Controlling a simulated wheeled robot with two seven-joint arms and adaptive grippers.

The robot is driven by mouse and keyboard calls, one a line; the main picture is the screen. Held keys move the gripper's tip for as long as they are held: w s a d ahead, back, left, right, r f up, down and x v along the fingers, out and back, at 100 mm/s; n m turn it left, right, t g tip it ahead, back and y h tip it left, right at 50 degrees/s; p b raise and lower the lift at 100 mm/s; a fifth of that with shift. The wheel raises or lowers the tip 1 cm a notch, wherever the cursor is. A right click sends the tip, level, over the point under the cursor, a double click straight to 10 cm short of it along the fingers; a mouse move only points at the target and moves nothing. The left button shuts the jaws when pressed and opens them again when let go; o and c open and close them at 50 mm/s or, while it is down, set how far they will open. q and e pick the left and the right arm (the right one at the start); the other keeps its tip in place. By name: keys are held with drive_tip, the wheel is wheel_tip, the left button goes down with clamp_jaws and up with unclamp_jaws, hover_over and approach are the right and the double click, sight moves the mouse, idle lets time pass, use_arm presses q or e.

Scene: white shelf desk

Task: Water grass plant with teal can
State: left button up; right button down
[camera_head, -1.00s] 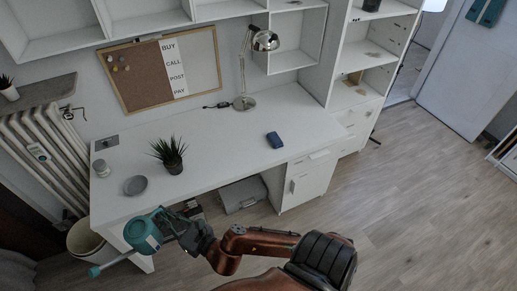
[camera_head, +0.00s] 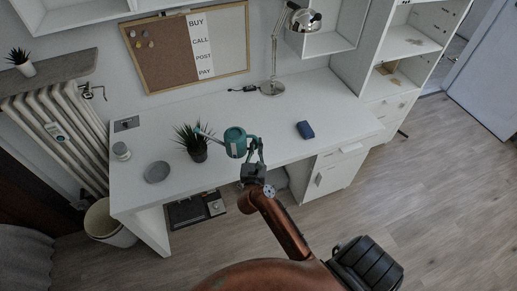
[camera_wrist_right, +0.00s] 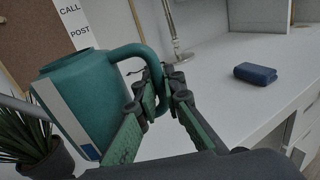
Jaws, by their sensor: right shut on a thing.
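The teal can (camera_head: 235,141) is held by its handle in my right gripper (camera_head: 254,152), above the front part of the desk. Its spout points left and reaches over the grass plant (camera_head: 190,137), which stands in a dark pot on the desk. In the right wrist view the can's body (camera_wrist_right: 84,98) is large, and the gripper fingers (camera_wrist_right: 158,100) are shut around the handle. The grass plant (camera_wrist_right: 27,136) shows there at the lower left, beside the can. I cannot see any water. My left gripper is not in view.
The white desk (camera_head: 250,110) also holds a grey dish (camera_head: 157,172), a small grey jar (camera_head: 121,151), a dark blue object (camera_head: 305,130) and a metal lamp (camera_head: 272,87). The desk's right half is mostly clear. A waste bin (camera_head: 108,222) stands below the left end.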

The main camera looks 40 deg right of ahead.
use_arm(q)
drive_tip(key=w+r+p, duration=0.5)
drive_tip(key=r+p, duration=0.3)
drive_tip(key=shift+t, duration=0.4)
use_arm(e)
drive_tip(key=shift+s+d+r+n+g+h, duration=0.2)
drive_tip(key=shift+s+d+n+g+h, duration=0.1)
drive_tip(key=shift+d+n, duration=0.25)
drive_tip(key=shift+s+d+r+n+g+h, duration=0.2)
drive_tip(key=shift+s+d+n+h, duration=0.15)
drive_tip(key=shift+n, duration=0.3)
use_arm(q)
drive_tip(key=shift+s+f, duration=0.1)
use_arm(e)
drive_tip(key=shift+w, duration=0.1)
